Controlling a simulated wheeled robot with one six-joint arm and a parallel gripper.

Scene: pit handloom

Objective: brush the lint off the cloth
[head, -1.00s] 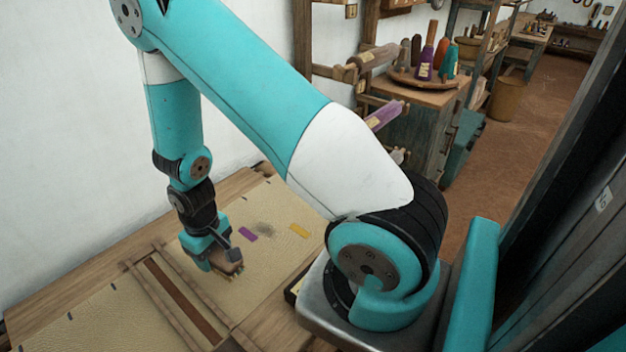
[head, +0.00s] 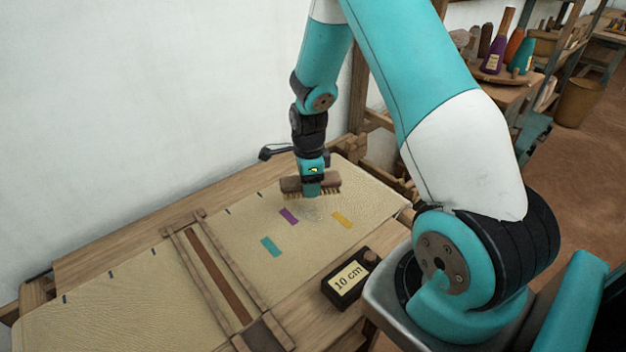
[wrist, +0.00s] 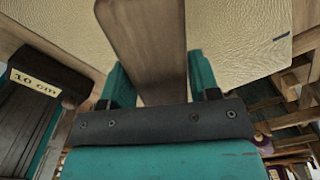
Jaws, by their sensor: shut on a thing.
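The cream cloth (head: 370,195) is stretched over the wooden loom; a part of it shows in the wrist view (wrist: 230,35). A faint grey patch of lint (head: 312,212) lies on it among purple, teal and yellow marks. My gripper (head: 312,188) is shut on a wooden brush (head: 291,184) with pale bristles facing down. The brush is over the far part of the cloth, just behind the lint; I cannot tell whether the bristles touch. In the wrist view the brush's wooden back (wrist: 146,45) fills the space between the fingers, and the bristles are hidden.
A black box labelled 10 cm (head: 349,279) sits on the loom's front edge. A wooden frame with a dark slot (head: 218,275) crosses the cloth to the left. A white wall (head: 130,120) stands behind. Cones of yarn (head: 495,52) stand on a bench at back right.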

